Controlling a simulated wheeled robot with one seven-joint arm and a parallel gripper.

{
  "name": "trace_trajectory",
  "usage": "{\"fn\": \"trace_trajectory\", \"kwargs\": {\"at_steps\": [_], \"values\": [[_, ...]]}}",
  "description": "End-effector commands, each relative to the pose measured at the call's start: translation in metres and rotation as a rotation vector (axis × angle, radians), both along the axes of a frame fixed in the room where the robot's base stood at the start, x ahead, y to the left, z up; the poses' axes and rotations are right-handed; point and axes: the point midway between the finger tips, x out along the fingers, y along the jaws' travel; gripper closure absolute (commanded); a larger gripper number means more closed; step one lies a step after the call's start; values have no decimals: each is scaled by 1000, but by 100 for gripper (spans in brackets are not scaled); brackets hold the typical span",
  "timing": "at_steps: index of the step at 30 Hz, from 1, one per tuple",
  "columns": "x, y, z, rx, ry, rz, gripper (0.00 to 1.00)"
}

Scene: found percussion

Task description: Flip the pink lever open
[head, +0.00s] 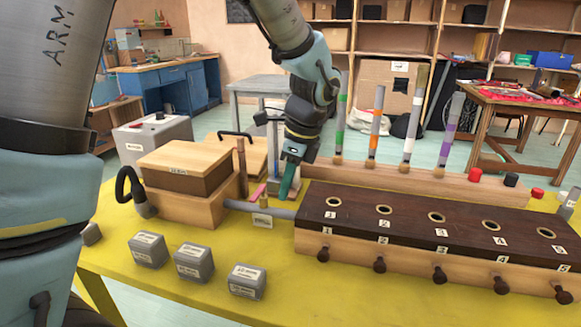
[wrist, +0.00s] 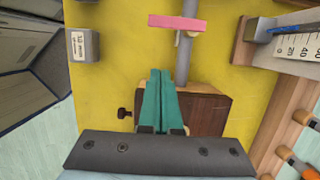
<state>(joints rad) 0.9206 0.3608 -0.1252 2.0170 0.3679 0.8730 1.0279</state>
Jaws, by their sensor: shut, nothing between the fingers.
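The pink lever (head: 257,193) is a small flat bar at the grey pipe (head: 270,210) between the wooden box and the dark-topped wooden block. In the wrist view the lever (wrist: 174,21) lies crosswise over the pipe (wrist: 184,62), near the top edge. My gripper (head: 285,196) points down with its teal fingers shut and empty, to the right of the lever and apart from it in the head view. In the wrist view the fingertips (wrist: 155,72) are below the lever, with a gap between them.
The dark-topped block (head: 400,215) with numbered holes and knobs stands at the right. A two-part wooden box (head: 185,180) stands left of the lever. Several grey labelled cubes (head: 194,262) sit at the front of the yellow table (head: 200,304). Upright coloured tubes (head: 376,122) stand behind.

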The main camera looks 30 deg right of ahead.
Motion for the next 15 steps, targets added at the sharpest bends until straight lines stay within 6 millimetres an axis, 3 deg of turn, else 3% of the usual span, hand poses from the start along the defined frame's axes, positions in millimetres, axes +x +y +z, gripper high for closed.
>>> {"fn": "trace_trajectory", "kwargs": {"at_steps": [2,9,15], "values": [[2,4,-16,4,4,-1,100],[24,26,-13,1,1,0,100],[30,32,-14,-1,-1,0,100]]}}
